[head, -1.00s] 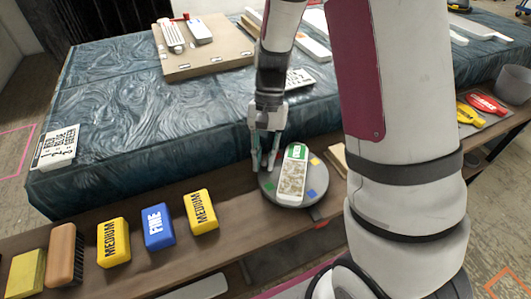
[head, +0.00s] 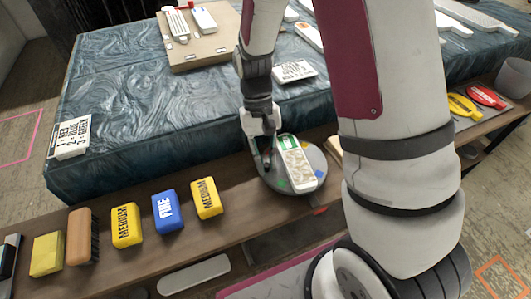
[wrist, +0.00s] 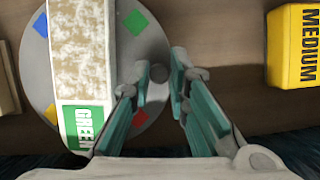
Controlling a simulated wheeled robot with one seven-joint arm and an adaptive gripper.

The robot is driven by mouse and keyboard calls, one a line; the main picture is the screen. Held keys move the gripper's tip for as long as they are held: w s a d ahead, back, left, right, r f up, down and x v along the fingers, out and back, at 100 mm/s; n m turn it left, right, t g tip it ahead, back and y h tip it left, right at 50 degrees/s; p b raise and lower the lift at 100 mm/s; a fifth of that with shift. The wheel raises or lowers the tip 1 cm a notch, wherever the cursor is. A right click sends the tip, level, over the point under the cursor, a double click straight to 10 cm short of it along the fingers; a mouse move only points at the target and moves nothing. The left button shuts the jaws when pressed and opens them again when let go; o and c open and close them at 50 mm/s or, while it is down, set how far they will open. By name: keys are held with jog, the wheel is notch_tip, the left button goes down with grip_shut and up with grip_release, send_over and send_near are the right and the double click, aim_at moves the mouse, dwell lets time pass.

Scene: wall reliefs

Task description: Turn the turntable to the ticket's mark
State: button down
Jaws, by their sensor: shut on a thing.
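The grey round turntable (head: 268,180) sits on the brown bench. It carries a long white block (head: 297,168) with a green end label reading GREEN in the wrist view (wrist: 82,128). Yellow (wrist: 40,25), blue (wrist: 135,22), green (wrist: 52,116) and red (wrist: 138,117) marks sit around the block. My gripper (wrist: 160,72) is shut at the turntable's rim, beside the block; its exact contact is hard to see. In the head view my gripper (head: 267,160) hides part of the far left rim. A white card (head: 70,137) at left lists red, blue and green by number.
Yellow MEDIUM (head: 126,226) and blue FINE (head: 167,212) blocks stand left of the turntable. Another printed card (head: 293,72) lies on the blue textured slab (head: 150,110) behind. A red piece (head: 319,210) is at the bench's front edge. My arm hides the right.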

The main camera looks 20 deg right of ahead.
aim_at(287, 186)
jog(key=shift+s+n+h+p, duration=0.6)
jog(key=shift+s+n+p, duration=0.2)
jog(key=shift+s+n, duration=0.5)
jog(key=shift+s+d+n+h+p, duration=0.15)
jog(key=shift+s+n+h+p, duration=0.2)
jog(key=shift+n, duration=0.45)
jog(key=shift+s+d+n+h+p, duration=0.15)
jog(key=shift+s+n+p, duration=0.25)
jog(key=shift+n, duration=0.4)
jog(key=shift+s+d+n+t+h+p, duration=0.3)
jog(key=shift+s+n, duration=0.25)
jog(key=shift+n, duration=0.45)
jog(key=shift+s+d+n+t+h+p, duration=0.25)
jog(key=shift+s+n+h+p, duration=0.2)
jog(key=shift+n, duration=0.55)
jog(key=shift+s+d, duration=0.1)
jog(key=c, duration=1.5)
grip_release()
jog(key=shift+c, duration=0.2)
jog(key=v, duration=1.2)
